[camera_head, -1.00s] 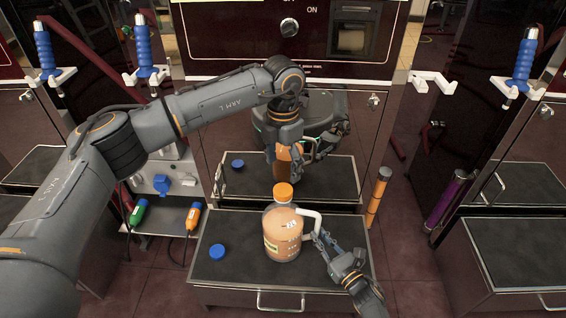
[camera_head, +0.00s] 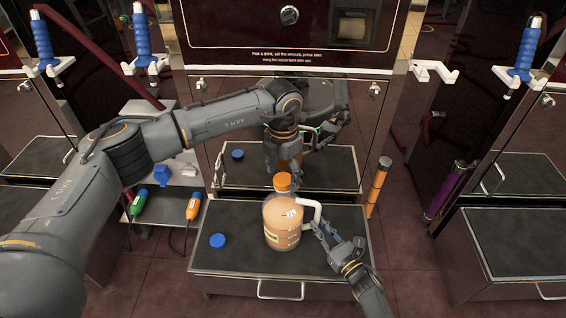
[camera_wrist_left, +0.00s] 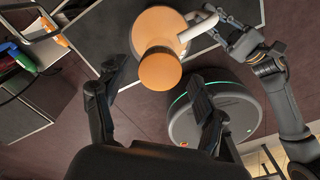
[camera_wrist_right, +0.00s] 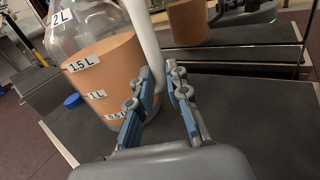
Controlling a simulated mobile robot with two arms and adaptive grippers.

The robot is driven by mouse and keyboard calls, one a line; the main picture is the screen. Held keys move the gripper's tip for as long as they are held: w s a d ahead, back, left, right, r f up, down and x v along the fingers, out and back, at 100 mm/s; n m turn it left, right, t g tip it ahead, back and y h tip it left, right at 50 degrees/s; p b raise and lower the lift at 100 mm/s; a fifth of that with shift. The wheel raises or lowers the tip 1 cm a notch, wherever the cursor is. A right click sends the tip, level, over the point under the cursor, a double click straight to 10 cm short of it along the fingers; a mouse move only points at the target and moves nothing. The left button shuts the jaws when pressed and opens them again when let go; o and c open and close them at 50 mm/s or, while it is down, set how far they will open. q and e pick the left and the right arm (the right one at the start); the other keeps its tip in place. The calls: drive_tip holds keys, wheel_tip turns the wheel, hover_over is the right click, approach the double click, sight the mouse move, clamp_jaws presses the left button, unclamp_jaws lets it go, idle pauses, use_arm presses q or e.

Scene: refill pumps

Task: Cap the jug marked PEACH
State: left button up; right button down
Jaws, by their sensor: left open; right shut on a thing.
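A clear jug (camera_head: 283,225) with a white handle (camera_head: 312,212) holds peach-coloured liquid and stands upright on a low black-topped stand (camera_head: 240,262). Its side label is too small to read. An orange cap (camera_head: 282,182) sits on its mouth; it shows from above in the left wrist view (camera_wrist_left: 160,68). I cannot tell how tightly it is seated. My left gripper (camera_head: 283,150) is open above the cap, holding nothing, its fingers apart on either side in the wrist view. My right gripper (camera_head: 322,230) is shut on the handle, also seen in the right wrist view (camera_wrist_right: 160,95).
A blue cap (camera_head: 218,240) lies on the stand left of the jug. A mirror-like machine front rises behind the stand and reflects the jug. An orange tube (camera_head: 377,187) and a purple tube (camera_head: 447,192) stand to the right.

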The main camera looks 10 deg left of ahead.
use_arm(q)
drive_tip(key=shift+f, duration=0.4)
use_arm(e)
drive_tip(key=shift+s+f, duration=0.1)
drive_tip(key=shift+f, duration=0.1)
use_arm(q)
drive_tip(key=shift+c, duration=0.4)
drive_tip(key=c, duration=1.1)
drive_tip(key=shift+c, duration=0.2)
drive_tip(key=o, duration=1.4)
drive_tip(key=shift+c, duration=0.2)
drive_tip(key=shift+r, duration=0.1)
wheel_tip(320, 180, up, 12)
